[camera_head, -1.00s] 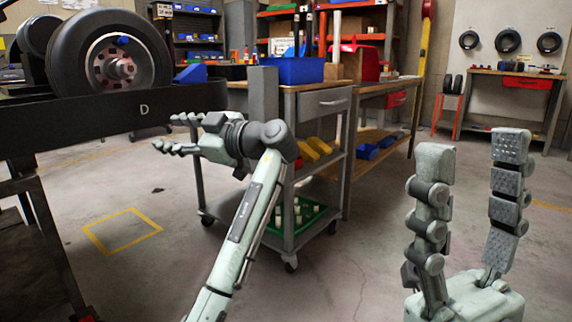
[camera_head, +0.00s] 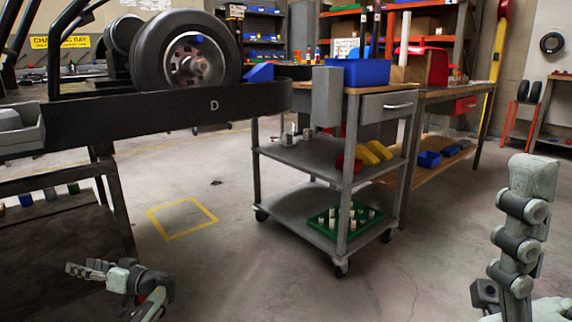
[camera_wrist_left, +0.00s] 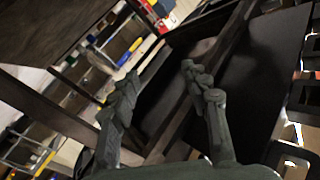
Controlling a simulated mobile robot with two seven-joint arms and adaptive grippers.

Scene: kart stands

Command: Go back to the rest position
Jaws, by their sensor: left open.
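My left gripper (camera_head: 84,268) is low at the left of the head view, over the floor, below and in front of the black kart stand. It is open and empty. In the left wrist view its two fingers (camera_wrist_left: 158,80) stand apart with nothing between them. At the right edge of the head view, a grey jointed finger of my right gripper (camera_head: 525,215) points up.
The kart stand (camera_head: 150,125) marked D carries a wheel (camera_head: 188,53) at left. A grey trolley (camera_head: 305,157) stands in the middle, with a green tray (camera_head: 338,232) on its bottom shelf. A wooden workbench (camera_head: 450,94) is behind. The floor in front is clear.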

